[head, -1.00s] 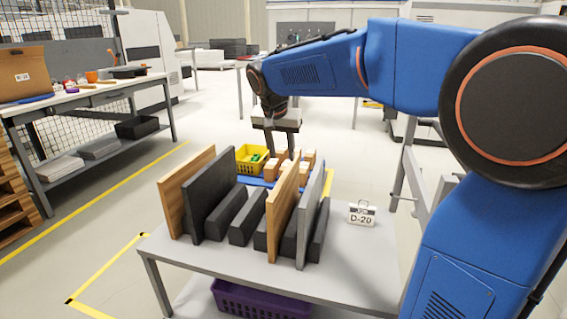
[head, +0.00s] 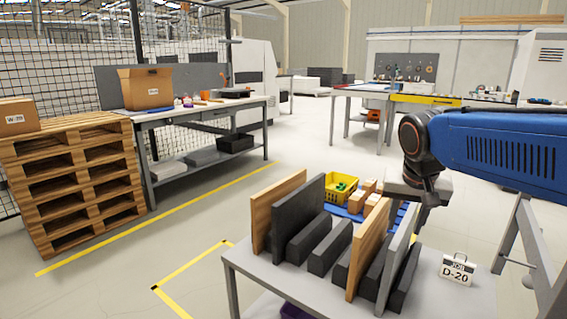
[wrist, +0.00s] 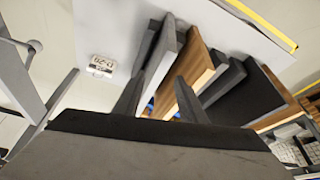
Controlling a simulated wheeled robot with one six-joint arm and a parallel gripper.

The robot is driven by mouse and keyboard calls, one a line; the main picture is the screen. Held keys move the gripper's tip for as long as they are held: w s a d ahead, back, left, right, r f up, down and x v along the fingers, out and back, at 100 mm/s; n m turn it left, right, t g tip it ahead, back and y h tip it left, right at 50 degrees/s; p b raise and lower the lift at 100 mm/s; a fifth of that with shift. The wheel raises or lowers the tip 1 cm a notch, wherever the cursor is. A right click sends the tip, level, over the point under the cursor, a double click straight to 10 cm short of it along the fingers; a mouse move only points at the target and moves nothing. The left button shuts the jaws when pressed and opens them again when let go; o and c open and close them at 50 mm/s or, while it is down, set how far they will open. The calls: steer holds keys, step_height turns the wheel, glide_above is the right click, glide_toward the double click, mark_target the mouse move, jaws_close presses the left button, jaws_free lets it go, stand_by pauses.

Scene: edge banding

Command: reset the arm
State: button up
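My gripper (head: 424,212) hangs at the end of my blue arm, pointing down, close to the far right boards on the table. In the head view its fingertips are partly hidden behind a grey board (head: 397,255). In the wrist view the two dark fingers of my gripper (wrist: 160,98) stand apart. A wooden board (wrist: 197,65) and the grey board (wrist: 162,52) show below and beyond them. I see nothing clamped between the fingers. My arm is stretched out at the right of the head view, its elbow out of frame.
A workbench (head: 205,108) and a pallet stack (head: 70,180) stand at left. Floor between is clear.

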steer(key=s+f+n, duration=0.2)
steer(key=s+f, duration=0.4)
steer(key=s, duration=0.3)
steer(key=s+f+n+y, duration=0.1)
steer(key=s+f+n, duration=0.1)
steer(key=s+f, duration=0.4)
steer(key=s, duration=0.4)
steer(key=shift+t, duration=0.4)
steer(key=shift+c, duration=0.7)
